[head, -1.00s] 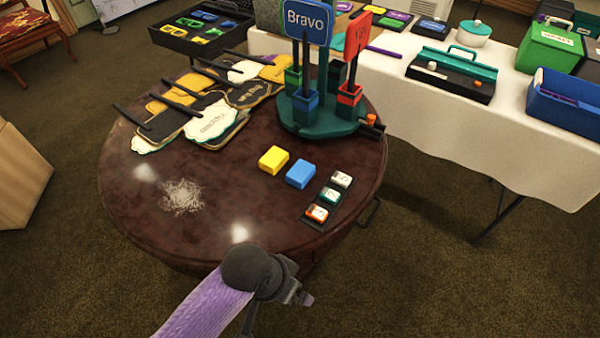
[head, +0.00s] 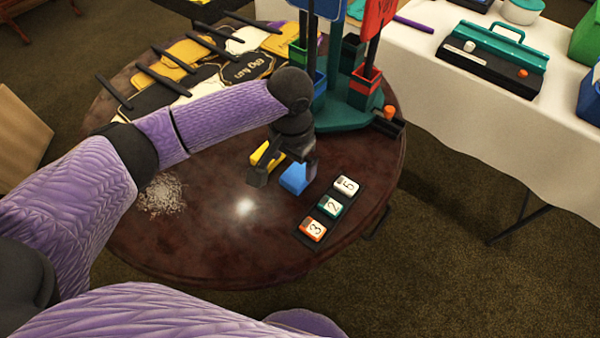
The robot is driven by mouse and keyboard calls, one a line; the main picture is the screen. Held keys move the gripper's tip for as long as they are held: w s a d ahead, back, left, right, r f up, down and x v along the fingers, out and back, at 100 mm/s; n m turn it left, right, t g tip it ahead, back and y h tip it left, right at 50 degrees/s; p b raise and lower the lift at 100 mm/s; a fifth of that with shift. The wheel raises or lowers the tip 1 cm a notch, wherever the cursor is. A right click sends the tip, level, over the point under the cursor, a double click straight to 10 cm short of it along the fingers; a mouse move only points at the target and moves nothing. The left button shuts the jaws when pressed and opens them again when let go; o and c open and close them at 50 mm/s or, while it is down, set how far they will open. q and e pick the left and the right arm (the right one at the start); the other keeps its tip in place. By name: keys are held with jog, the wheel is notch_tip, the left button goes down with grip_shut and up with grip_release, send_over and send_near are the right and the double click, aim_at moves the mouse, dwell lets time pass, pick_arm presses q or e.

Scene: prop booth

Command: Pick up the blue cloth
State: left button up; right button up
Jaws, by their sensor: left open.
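The blue cloth (head: 295,182) is a small folded block on the round dark table, partly hidden by my left gripper. My left gripper (head: 283,174) is open and points down over it. One finger shows to the left of the blue cloth, near the yellow cloth, and the other at its right side. I cannot tell whether the fingers touch it. The yellow cloth (head: 262,155) lies just left of and behind the blue one, also partly covered by the gripper. My right gripper is not in view.
A black strip with numbered blocks (head: 329,208) lies right of the blue cloth. A green sign stand (head: 345,116) with coloured cups rises behind. Pennants with black sticks (head: 187,78) lie at back left. Crumbs (head: 162,193) lie at left. The table's front is clear.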

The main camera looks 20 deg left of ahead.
aim_at(292, 179)
pick_arm(q)
jog(key=f+b, duration=0.2)
jog(key=f, duration=0.1)
jog(key=f+b, duration=0.1)
jog(key=f, duration=0.1)
jog(key=shift+s+f, duration=0.25)
jog(key=shift+f, duration=0.15)
jog(key=shift+r, duration=0.2)
jog(key=shift+c, duration=1.4)
jog(key=c, duration=0.9)
jog(key=shift+o, duration=0.2)
notch_tip(292, 179, up, 10)
jog(key=p, duration=0.5)
jog(key=shift+p, duration=0.35)
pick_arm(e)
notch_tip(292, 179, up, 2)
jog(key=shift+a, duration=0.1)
